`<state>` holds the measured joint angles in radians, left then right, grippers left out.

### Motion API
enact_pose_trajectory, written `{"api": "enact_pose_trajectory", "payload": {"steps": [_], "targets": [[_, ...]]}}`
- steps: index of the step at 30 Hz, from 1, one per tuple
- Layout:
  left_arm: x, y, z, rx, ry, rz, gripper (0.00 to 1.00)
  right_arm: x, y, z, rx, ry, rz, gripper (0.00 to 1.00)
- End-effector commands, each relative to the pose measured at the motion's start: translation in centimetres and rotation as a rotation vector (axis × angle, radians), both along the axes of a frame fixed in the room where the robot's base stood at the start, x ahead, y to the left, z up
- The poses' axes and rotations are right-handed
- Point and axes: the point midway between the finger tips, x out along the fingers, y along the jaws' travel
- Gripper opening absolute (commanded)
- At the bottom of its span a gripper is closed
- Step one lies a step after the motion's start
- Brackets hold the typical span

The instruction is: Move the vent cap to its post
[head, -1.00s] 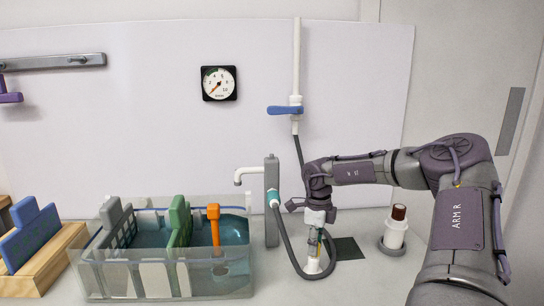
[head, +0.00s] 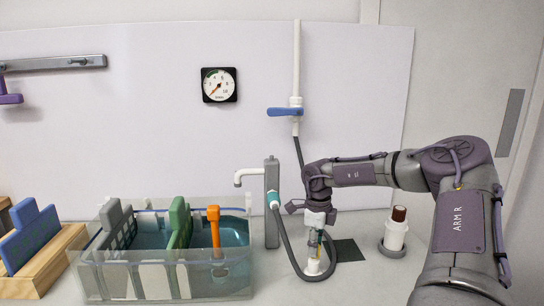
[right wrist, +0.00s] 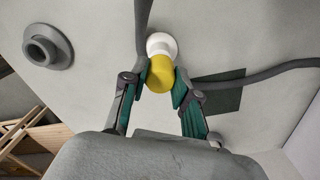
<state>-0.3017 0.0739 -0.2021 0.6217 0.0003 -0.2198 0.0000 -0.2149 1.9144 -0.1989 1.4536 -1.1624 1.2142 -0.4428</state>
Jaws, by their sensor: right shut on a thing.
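The vent cap appears to be the yellow round piece (right wrist: 160,74) between my right gripper's fingertips (right wrist: 162,82) in the right wrist view. My right gripper (head: 317,240) is shut on it and points down. A white round fitting (right wrist: 161,44) shows right behind the cap; in the head view its white base (head: 312,267) stands on the counter below the fingers. I cannot tell whether cap and fitting touch. The cap is mostly hidden by the fingers in the head view. My left gripper is not in view.
A dark hose (head: 286,237) loops close around the white base. A dark green patch (head: 347,251) lies to the right, then a white bottle with a brown top (head: 396,228). A clear water tank (head: 165,275) stands left. A grey flanged ring (right wrist: 47,46) shows in the wrist view.

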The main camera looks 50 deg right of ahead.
Motion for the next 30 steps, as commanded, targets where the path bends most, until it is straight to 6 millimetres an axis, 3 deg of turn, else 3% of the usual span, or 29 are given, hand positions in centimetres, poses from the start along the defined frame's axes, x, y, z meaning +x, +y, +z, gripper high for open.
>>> {"api": "enact_pose_trajectory", "payload": {"steps": [30], "targets": [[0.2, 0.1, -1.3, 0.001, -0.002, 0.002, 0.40, 0.0, 0.0, -1.7, 0.000, 0.000, 0.000, 0.00]]}}
